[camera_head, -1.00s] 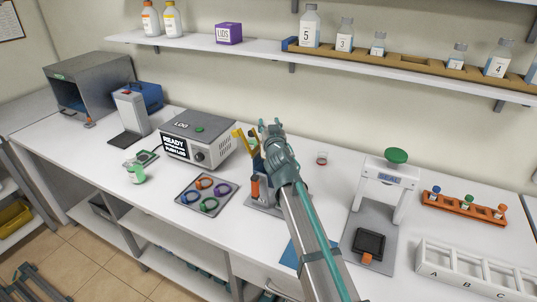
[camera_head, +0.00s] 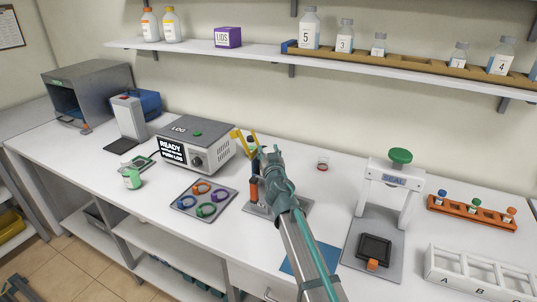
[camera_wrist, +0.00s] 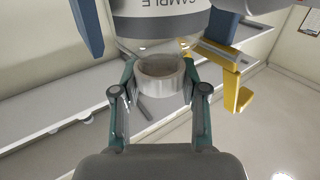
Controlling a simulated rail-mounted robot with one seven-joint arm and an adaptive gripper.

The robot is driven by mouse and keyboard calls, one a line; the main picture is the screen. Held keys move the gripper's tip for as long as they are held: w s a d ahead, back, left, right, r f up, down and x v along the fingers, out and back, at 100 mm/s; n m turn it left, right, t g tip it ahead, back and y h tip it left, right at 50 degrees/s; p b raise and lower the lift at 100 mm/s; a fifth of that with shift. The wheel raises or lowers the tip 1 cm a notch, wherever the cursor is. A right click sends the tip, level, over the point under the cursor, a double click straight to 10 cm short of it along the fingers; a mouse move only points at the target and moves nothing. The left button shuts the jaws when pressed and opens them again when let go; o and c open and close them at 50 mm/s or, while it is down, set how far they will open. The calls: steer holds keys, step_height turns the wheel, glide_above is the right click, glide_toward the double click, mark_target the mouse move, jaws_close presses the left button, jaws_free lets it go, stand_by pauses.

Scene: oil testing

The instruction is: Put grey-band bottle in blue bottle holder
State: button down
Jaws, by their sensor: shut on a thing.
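My gripper (camera_head: 266,156) is over the middle of the bench, at a stand with yellow arms (camera_head: 240,141). In the wrist view its fingers (camera_wrist: 160,88) are shut on the pale, ring-like neck or cap of a clear bottle (camera_wrist: 160,35) whose label reads SAMPLE upside down. In the head view the arm hides this bottle. A blue upright piece (camera_wrist: 87,27) is left of the bottle and a yellow bracket (camera_wrist: 222,60) right of it, in the wrist view. I cannot tell whether the blue piece is the blue bottle holder.
Left are the LOG box (camera_head: 197,145), a tray of coloured rings (camera_head: 202,211) and a green-white bottle (camera_head: 132,178). Right are the SEAL press (camera_head: 392,197), an orange vial rack (camera_head: 470,213) and a white lettered rack (camera_head: 478,275). A shelf (camera_head: 262,50) with bottles runs above.

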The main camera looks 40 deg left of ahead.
steer(key=c, duration=0.6)
jaws_free()
steer(key=b+v, duration=0.2)
steer(key=v, duration=1)
